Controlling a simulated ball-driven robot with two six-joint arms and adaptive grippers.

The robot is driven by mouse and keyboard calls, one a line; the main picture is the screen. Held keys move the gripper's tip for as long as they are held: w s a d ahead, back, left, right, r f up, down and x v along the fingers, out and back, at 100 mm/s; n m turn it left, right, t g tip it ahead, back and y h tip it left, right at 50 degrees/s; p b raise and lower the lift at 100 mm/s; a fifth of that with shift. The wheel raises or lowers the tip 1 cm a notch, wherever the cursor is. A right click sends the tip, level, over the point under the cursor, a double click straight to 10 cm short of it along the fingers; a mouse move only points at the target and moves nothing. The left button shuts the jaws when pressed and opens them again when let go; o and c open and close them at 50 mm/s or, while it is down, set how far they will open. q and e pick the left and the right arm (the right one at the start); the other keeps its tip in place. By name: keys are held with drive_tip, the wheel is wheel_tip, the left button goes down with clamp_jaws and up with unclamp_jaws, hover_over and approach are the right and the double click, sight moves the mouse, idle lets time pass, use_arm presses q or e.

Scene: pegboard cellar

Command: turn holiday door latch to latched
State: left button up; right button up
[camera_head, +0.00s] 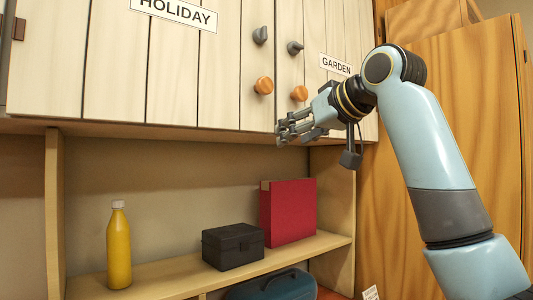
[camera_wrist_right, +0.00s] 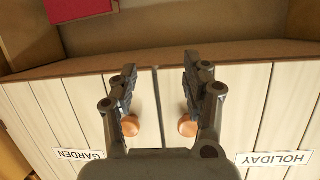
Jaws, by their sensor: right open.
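The cream HOLIDAY door (camera_head: 175,65) fills the upper left of the head view. Near its right edge is a small grey turn latch (camera_head: 261,35), its grip tilted close to upright, above a round orange knob (camera_head: 264,85). My right gripper (camera_head: 283,129) is open and empty, below the knobs near the cabinet's lower edge and apart from the latch. In the wrist view, upside down, its spread fingers (camera_wrist_right: 157,78) flank the door seam. The HOLIDAY knob shows there (camera_wrist_right: 188,128), partly behind a finger; the latch is hidden. My left gripper is not in view.
The GARDEN door has its own grey latch (camera_head: 295,47) and orange knob (camera_head: 299,93) close by on the right. The shelf (camera_head: 180,270) below holds a yellow bottle (camera_head: 119,250), a black box (camera_head: 233,246) and a red binder (camera_head: 288,212). A wooden wardrobe (camera_head: 465,110) stands at right.

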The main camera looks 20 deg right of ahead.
sight(266, 29)
drive_tip(key=s+a+r+n+t+y, duration=0.1)
drive_tip(key=s+r+t, duration=0.15)
drive_tip(key=r, duration=0.95)
drive_tip(key=s+r+n+t+y, duration=0.1)
drive_tip(key=s+r, duration=0.2)
drive_tip(key=r, duration=0.9)
drive_tip(key=shift+g, duration=0.25)
drive_tip(key=p+x, duration=0.5)
drive_tip(key=x, duration=0.5)
drive_tip(key=shift+a, duration=0.15)
drive_tip(key=shift+w+a+f, duration=0.15)
drive_tip(key=shift+w+f, duration=0.05)
drive_tip(key=shift+w, duration=0.35)
clamp_jaws()
